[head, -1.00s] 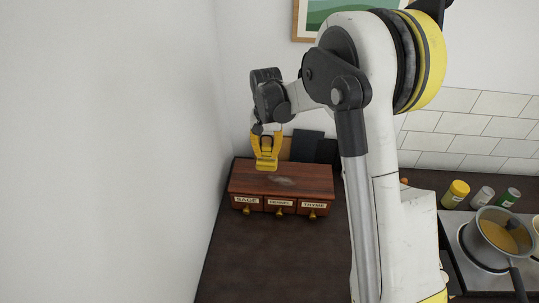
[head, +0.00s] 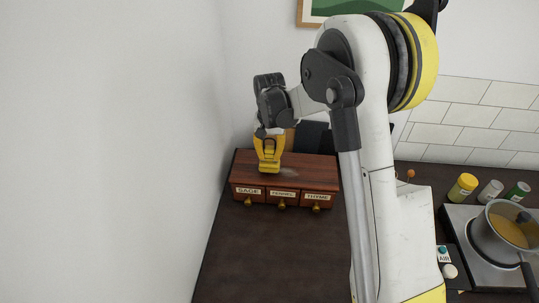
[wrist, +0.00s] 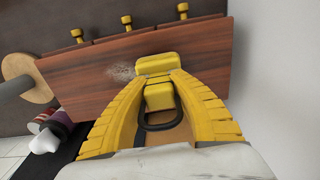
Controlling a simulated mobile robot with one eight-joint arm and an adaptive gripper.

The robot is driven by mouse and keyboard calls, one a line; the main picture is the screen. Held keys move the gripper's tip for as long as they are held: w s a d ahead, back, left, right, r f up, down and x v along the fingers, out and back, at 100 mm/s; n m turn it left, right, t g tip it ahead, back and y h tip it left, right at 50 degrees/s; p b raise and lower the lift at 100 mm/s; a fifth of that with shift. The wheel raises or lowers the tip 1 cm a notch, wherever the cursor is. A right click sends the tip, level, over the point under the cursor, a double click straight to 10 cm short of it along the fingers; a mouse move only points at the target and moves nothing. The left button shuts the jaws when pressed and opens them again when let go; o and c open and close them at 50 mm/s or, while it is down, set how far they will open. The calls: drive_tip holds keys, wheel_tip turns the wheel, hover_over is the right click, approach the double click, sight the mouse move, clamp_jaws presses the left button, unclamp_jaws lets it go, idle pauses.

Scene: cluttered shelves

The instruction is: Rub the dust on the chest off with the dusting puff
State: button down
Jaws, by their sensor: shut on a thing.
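The reddish-brown wooden chest (head: 320,172) stands on the dark counter against the back wall, with three labelled drawers and brass knobs. A pale dust patch (wrist: 122,73) lies on its top, also visible in the head view (head: 289,172). My gripper (head: 269,165) points down over the chest top, its yellow fingers closed on the yellow dusting puff (wrist: 157,64). The puff is at or just above the wood, immediately beside the dust; I cannot tell whether it touches. In the wrist view the dust lies just left of the puff. The puff's underside is hidden.
A white wall (head: 130,150) runs close along the chest's left side. Dark boards (head: 312,137) lean behind the chest. To the right are several jars (head: 463,187) and a pot (head: 503,226) on a stove. The counter (head: 275,250) in front is clear.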

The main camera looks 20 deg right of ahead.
drive_tip(key=shift+f+b, duration=0.5)
drive_tip(key=shift+f, duration=0.1)
idle(0.6)
drive_tip(key=shift+d, duration=0.15)
